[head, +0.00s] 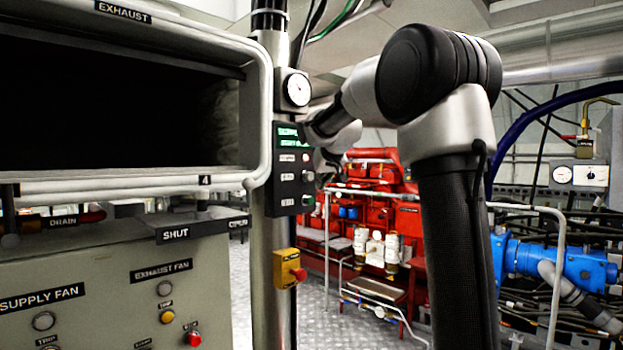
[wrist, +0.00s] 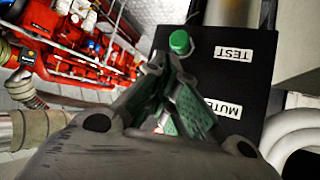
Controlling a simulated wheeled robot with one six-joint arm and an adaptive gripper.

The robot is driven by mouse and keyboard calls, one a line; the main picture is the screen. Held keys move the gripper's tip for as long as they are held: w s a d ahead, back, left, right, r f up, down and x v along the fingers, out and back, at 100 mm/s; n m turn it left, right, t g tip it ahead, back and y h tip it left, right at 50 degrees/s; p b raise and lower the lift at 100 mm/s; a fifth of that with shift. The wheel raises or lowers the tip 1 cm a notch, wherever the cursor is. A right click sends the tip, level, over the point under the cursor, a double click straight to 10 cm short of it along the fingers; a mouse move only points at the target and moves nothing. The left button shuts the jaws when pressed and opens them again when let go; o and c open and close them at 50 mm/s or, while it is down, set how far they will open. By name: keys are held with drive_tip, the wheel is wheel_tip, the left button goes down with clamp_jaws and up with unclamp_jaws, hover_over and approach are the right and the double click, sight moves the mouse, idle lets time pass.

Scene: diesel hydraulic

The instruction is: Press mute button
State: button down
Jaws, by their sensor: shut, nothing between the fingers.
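The black alarm panel (head: 291,180) is on a grey post in the head view, with a lit green screen and a column of buttons. Its labels are too small to read there. The wrist view shows the panel (wrist: 245,75) upside down, with a TEST label (wrist: 233,53) and a MUTE label (wrist: 222,107). A green button (wrist: 179,42) sits beside TEST. The mute button is not clearly visible; my fingers cover the area beside its label. My gripper (wrist: 167,67) is shut and empty, its tips close to the panel near the green button. Contact cannot be told.
A yellow box with a red button (head: 287,268) is on the post below the panel. A round gauge (head: 298,89) is above it. A grey cabinet (head: 110,270) stands left. Red machinery (head: 375,215) and a white railing are behind, with blue piping at right.

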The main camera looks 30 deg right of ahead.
drive_tip(key=shift+w, duration=0.1)
drive_tip(key=shift+w+a, duration=0.15)
drive_tip(key=shift+w, duration=0.15)
drive_tip(key=shift+w+a, duration=0.15)
drive_tip(key=shift+w, duration=0.35)
idle(0.9)
drive_tip(key=shift+s, duration=0.1)
drive_tip(key=shift+s+d, duration=0.3)
drive_tip(key=shift+s, duration=0.5)
drive_tip(key=s, duration=0.1)
drive_tip(key=s+d, duration=0.1)
drive_tip(key=s, duration=0.2)
drive_tip(key=shift+s+d, duration=0.35)
idle(0.7)
